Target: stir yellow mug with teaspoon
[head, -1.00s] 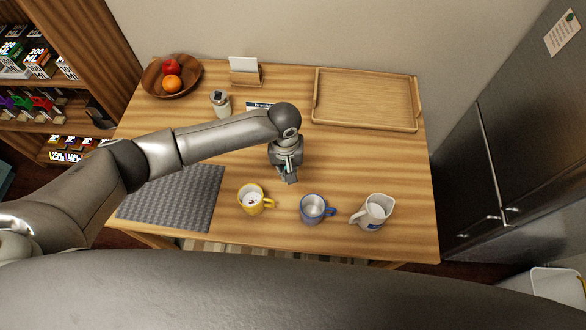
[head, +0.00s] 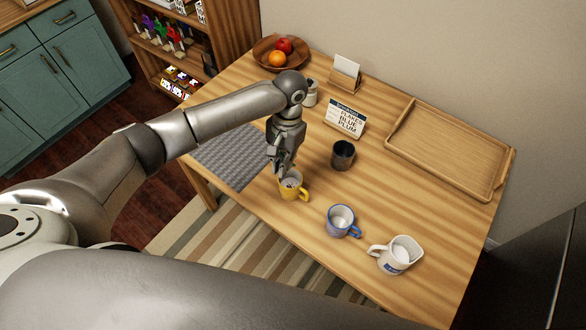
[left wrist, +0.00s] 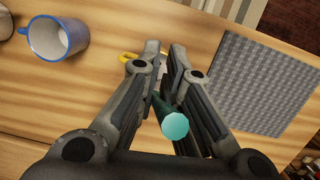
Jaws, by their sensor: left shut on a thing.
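The yellow mug (head: 296,193) stands upright on the table below my left gripper (head: 281,170). In the left wrist view only a bit of its yellow handle (left wrist: 127,56) shows beside the fingers. My left gripper (left wrist: 165,50) is shut on the teaspoon, whose teal handle end (left wrist: 174,127) points toward the wrist camera. The spoon's bowl is hidden by the fingers and the mug, so I cannot tell how deep it sits. My right gripper is not in view.
A blue-rimmed mug (head: 341,222) and a white mug (head: 396,257) stand to the right. A dark cup (head: 343,155) stands behind them. A grey mat (head: 228,158), menu sign (head: 345,118), wooden tray (head: 450,150) and fruit bowl (head: 268,52) are also on the table.

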